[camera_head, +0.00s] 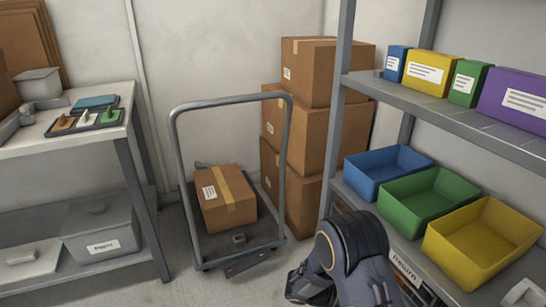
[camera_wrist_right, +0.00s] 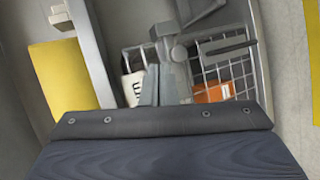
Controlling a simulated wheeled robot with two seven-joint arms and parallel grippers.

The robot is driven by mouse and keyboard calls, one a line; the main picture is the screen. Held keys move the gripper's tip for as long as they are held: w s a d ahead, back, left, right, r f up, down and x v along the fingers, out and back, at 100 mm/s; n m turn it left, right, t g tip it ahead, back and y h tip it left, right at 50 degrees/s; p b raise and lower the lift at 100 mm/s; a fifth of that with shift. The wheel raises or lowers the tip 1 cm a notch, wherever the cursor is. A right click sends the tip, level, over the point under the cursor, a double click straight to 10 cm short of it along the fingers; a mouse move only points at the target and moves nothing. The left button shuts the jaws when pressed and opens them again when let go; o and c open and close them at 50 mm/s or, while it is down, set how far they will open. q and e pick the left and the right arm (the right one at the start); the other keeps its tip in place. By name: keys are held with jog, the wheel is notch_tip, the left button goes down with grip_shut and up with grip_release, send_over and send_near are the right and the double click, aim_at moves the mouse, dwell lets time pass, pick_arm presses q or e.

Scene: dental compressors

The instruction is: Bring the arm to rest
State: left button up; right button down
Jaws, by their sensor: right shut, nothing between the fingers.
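My right arm (camera_head: 350,255) comes up from the bottom edge in the head view, bent, in front of the shelf's lower part. Its gripper is not clear in that view. In the right wrist view, the right gripper (camera_wrist_right: 163,86) shows as two pale grey fingers close together above a dark bolted edge. It is shut and holds nothing. Behind it is a wire basket (camera_wrist_right: 238,72) with an orange item inside. My left arm and gripper are not in view.
Right of the arm, a grey shelf (camera_head: 460,125) holds blue, green and yellow bins (camera_head: 482,242). A trolley (camera_head: 205,268) carrying a carton (camera_head: 225,198) stands left of the arm. Stacked boxes (camera_head: 315,75) are behind it. A workbench (camera_head: 65,140) is at the left. Floor between bench and trolley is clear.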

jog(key=s+a+r+t+y, duration=0.3)
jog(key=s+r+t+y, duration=0.1)
jog(key=s+r+y, duration=0.55)
jog(key=s+a+r+t+y, duration=0.3)
jog(key=s+r+y, duration=0.5)
jog(key=s+r, duration=0.3)
notch_tip(320, 180, up, 35)
jog(key=p, duration=3.5)
jog(key=shift+s+d+p, duration=0.15)
jog(key=shift+p, duration=0.2)
jog(key=shift+r, duration=0.1)
